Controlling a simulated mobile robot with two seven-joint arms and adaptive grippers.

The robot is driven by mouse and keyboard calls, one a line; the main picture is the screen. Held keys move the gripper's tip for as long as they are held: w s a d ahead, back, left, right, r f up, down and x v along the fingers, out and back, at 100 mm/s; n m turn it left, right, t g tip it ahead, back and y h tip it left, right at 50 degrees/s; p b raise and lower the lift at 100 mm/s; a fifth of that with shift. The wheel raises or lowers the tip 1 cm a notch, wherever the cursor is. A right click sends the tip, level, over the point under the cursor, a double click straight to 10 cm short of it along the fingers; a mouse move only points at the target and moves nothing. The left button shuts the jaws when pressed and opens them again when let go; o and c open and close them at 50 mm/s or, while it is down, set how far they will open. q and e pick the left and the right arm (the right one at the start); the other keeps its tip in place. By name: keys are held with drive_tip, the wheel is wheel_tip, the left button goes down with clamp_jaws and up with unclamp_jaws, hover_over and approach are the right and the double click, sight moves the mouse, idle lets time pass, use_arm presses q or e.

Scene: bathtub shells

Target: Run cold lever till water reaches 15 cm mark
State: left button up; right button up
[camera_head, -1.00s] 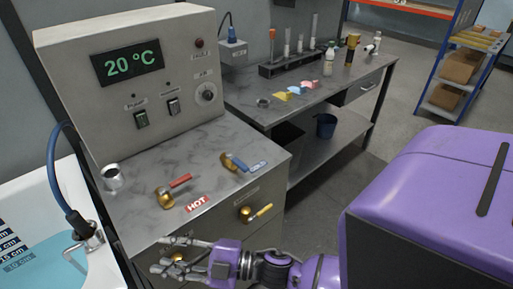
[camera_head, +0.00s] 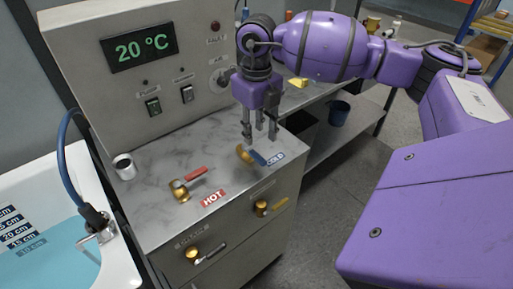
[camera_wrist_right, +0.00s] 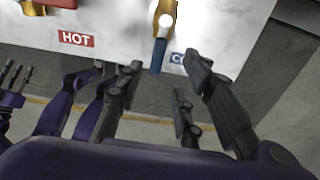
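The cold lever (camera_head: 257,158) has a blue handle on a brass valve, beside the COLD label (camera_head: 275,159) on the steel console top. My right gripper (camera_head: 260,133) points down just above it, fingers apart and empty. In the right wrist view the blue handle (camera_wrist_right: 158,55) lies ahead of the gap between the fingers (camera_wrist_right: 160,88); I see no clear contact. Blue water (camera_head: 62,262) in the white tub covers the 10 cm mark (camera_head: 32,247); the 15 cm mark (camera_head: 20,241) is just above. A grey-fingered hand, apparently my left gripper (camera_wrist_right: 12,82), shows at the wrist view's left edge.
A red hot lever (camera_head: 188,184) stands left of the cold one, by the HOT label (camera_head: 213,198). Two more brass valves (camera_head: 262,208) (camera_head: 193,254) are on the console front. The display (camera_head: 137,48) reads 20 °C. A side table (camera_head: 330,88) stands behind my right arm.

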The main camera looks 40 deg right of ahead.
sight(257, 156)
drive_tip(key=f, duration=0.7)
drive_tip(key=shift+s, duration=0.3)
drive_tip(key=shift+a, duration=0.1)
drive_tip(key=shift+c, duration=0.3)
clamp_jaws()
